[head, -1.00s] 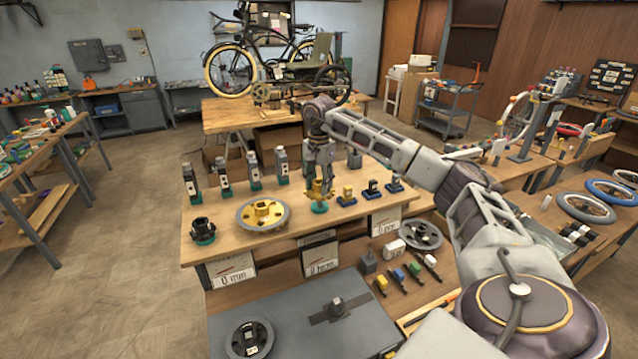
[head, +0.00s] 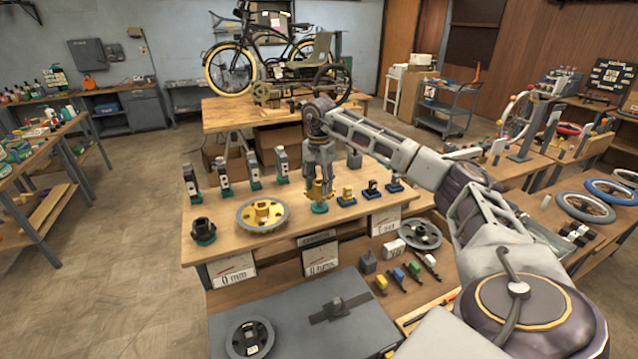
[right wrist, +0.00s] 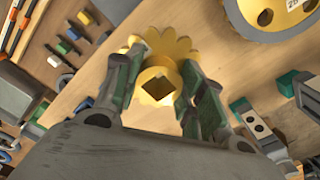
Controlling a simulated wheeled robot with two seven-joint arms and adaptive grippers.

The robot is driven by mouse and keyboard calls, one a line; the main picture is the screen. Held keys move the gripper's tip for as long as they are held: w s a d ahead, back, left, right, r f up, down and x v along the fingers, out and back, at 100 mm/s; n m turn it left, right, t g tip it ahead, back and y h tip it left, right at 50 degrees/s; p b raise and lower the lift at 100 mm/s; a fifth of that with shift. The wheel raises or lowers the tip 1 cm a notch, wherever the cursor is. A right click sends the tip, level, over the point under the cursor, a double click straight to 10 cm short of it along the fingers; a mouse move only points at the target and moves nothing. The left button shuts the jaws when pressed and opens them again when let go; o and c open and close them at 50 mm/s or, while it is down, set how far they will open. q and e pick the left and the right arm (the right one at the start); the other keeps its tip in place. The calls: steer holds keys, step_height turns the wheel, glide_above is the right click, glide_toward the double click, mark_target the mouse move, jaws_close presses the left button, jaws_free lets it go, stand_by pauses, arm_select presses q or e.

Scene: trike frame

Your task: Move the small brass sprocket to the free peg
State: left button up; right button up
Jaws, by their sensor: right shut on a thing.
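The small brass sprocket (right wrist: 182,48) is toothed and yellow, with a square hole in its hub, in the right wrist view. My right gripper (right wrist: 157,82) is shut on it, one finger on each side. In the head view, my right gripper (head: 319,183) points down with the brass sprocket (head: 318,191) between its fingers, directly over a round teal base (head: 320,208). I cannot tell whether the sprocket touches that base. A black toothed piece (head: 202,227) stands on another teal base at the bench's left. No bare peg is clearly visible. My left gripper is not in view.
A large sprocket with a brass centre (head: 262,214) lies on the bench (head: 228,236) between the two teal bases. Several upright grey-and-teal blocks (head: 255,169) stand behind. Small pieces on blue bases (head: 372,189) stand to the right. A grey board (head: 285,310) lies lower in front.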

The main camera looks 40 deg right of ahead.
mark_target(319, 192)
steer(key=shift+f+b, duration=0.85)
steer(key=shift+f, duration=1.15)
stand_by(1.2)
steer(key=o, duration=1.2)
steer(key=shift+o, duration=0.2)
steer(key=shift+r, duration=0.1)
step_height(319, 192, up, 12)
stand_by(1.0)
